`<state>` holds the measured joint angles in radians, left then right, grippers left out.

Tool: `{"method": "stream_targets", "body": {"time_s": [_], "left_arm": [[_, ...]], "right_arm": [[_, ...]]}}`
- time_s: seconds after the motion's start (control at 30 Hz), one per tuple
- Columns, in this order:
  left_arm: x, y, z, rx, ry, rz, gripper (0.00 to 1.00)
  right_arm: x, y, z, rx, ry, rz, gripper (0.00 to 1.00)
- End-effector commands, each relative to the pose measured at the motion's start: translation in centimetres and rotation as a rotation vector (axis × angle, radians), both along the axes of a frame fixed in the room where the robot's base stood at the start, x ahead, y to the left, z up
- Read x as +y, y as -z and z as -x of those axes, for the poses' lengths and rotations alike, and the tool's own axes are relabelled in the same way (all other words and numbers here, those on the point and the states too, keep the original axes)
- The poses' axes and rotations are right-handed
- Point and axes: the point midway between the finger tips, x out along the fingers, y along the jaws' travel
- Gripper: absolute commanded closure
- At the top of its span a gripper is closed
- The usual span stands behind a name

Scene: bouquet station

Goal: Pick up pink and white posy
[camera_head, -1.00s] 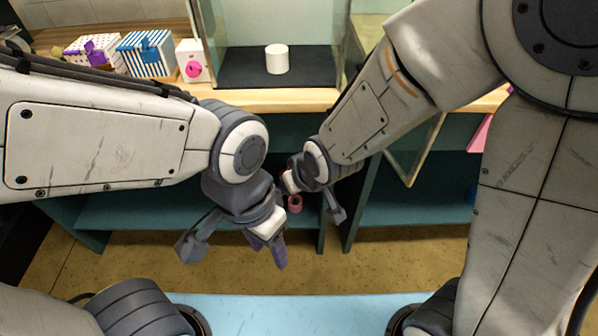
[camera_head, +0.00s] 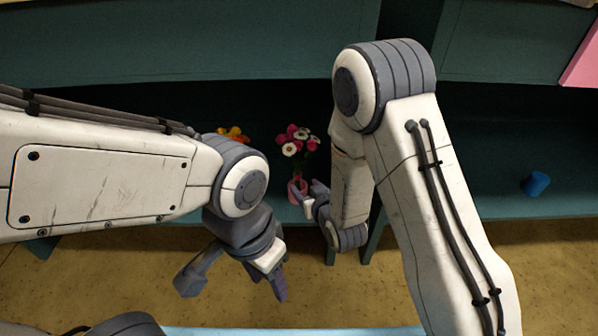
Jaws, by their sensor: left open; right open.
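The pink and white posy (camera_head: 297,140) stands upright on the teal shelf under the counter, with dark pink and white blooms and green leaves. Its stems go down toward a pink vase (camera_head: 294,198), partly hidden by my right gripper. My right gripper (camera_head: 307,187) is open at the vase, just below the blooms; I cannot tell whether it touches the vase. My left gripper (camera_head: 234,289) is open and empty, lower and to the left, over the floor.
Orange flowers (camera_head: 234,133) show behind my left wrist, mostly hidden. A blue cylinder (camera_head: 536,183) rests on the shelf (camera_head: 480,204) at the right. A pink panel (camera_head: 583,62) is at the top right. The floor (camera_head: 470,270) in front is clear.

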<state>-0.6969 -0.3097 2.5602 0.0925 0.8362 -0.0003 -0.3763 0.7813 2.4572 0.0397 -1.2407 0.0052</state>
Motion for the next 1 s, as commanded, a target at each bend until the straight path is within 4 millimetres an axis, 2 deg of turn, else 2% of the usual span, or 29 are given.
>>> {"method": "stream_targets", "body": {"time_s": [0.03, 0.17, 0.27, 0.4, 0.63, 0.83, 1.0], "left_arm": [[0.0, 1.4, 0.0, -0.001, 0.0, 0.001, 0.5], [0.0, 2.1, 0.0, -0.001, 0.0, 0.001, 0.5], [0.0, 2.8, 0.0, -0.001, 0.0, 0.001, 0.5], [0.0, 3.7, 0.0, -0.001, 0.0, 0.001, 0.5], [0.0, 4.5, 0.0, -0.001, 0.0, 0.001, 0.5], [0.0, 6.9, 0.0, -0.001, 0.0, 0.001, 0.5], [0.0, 7.8, 0.0, 0.0, 0.0, 0.0, 0.5]], "right_arm": [[-0.4, 1.6, -0.1, -0.01, 0.007, -0.004, 0.36], [-0.8, 2.3, -0.5, -0.031, 0.015, -0.011, 0.36], [-0.8, 2.9, -1.7, -0.037, 0.022, -0.012, 0.36], [-0.5, 3.7, -3.6, -0.036, 0.025, -0.011, 0.36], [0.1, 4.3, -5.2, -0.034, 0.025, -0.011, 0.36], [0.9, 5.7, -7.3, -0.037, 0.022, -0.011, 0.36], [1.5, 6.2, -9.0, -0.035, 0.021, -0.01, 0.36]]}}
